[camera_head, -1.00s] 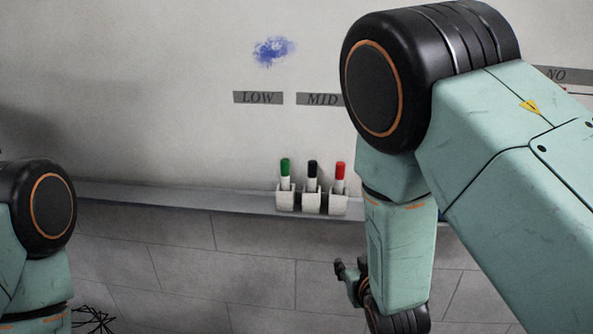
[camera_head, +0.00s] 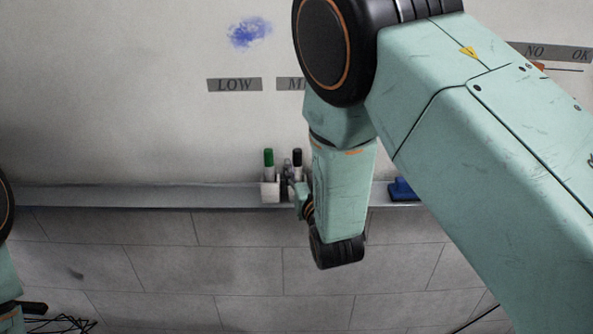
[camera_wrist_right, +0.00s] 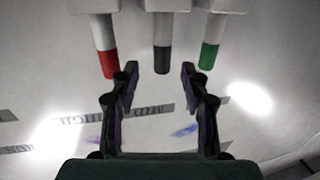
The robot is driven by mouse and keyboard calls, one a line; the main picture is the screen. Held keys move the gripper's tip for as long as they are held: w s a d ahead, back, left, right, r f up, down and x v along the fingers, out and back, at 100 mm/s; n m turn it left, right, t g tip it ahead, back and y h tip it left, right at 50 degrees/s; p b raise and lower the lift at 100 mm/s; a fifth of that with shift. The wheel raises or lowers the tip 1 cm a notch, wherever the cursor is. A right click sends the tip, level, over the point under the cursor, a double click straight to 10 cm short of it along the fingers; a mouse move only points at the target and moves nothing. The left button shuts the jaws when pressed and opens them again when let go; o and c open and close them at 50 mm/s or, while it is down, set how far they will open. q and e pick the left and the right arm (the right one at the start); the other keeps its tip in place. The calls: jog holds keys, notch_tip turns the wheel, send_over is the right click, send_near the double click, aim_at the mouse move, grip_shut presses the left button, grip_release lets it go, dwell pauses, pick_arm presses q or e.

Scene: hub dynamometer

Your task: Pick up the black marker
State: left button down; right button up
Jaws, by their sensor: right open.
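The black marker (camera_head: 297,160) stands upright, cap up, in a white holder on the wall ledge. The green marker (camera_head: 268,160) stands to its left. My right gripper (camera_head: 290,184) is in front of the black marker's holder, partly hidden by its own arm. In the right wrist view, the picture is upside down. The black marker (camera_wrist_right: 162,58) hangs centred between the open fingertips of my right gripper (camera_wrist_right: 159,72), with nothing held. The red marker (camera_wrist_right: 108,62) is outside the left finger; my arm hides it in the head view.
The ledge (camera_head: 130,196) runs along the whiteboard. A blue eraser (camera_head: 402,189) lies on it, right of my right forearm. LOW (camera_head: 235,85) and other labels, plus a blue smudge (camera_head: 249,32), are on the board.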

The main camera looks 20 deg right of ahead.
aim_at(298, 158)
jog(key=w, duration=0.4)
jog(key=shift+w+a+f+p, duration=0.1)
jog(key=shift+w+f+p, duration=0.05)
jog(key=shift+p, duration=0.25)
jog(key=shift+w+d, duration=0.2)
jog(key=shift+w, duration=0.05)
jog(key=shift+d, duration=0.3)
jog(key=shift+a, duration=0.3)
jog(key=shift+w+a, duration=0.2)
jog(key=shift+w, duration=0.05)
jog(key=c, duration=0.3)
jog(key=shift+d, duration=0.25)
jog(key=c, duration=0.3)
jog(key=shift+s+d, duration=0.15)
jog(key=shift+s, duration=0.1)
jog(key=c, duration=0.3)
jog(key=shift+a, duration=0.25)
grip_shut()
jog(key=shift+w+a, duration=0.1)
jog(key=shift+w, duration=0.15)
jog(key=shift+d+r, duration=0.2)
jog(key=shift+r, duration=0.25)
notch_tip(298, 158, up, 8)
jog(key=shift+a+f, duration=0.1)
jog(key=shift+f, duration=0.05)
jog(key=shift+s+r+b, duration=0.15)
jog(key=shift+r+b, duration=0.15)
jog(key=shift+r, duration=0.45)
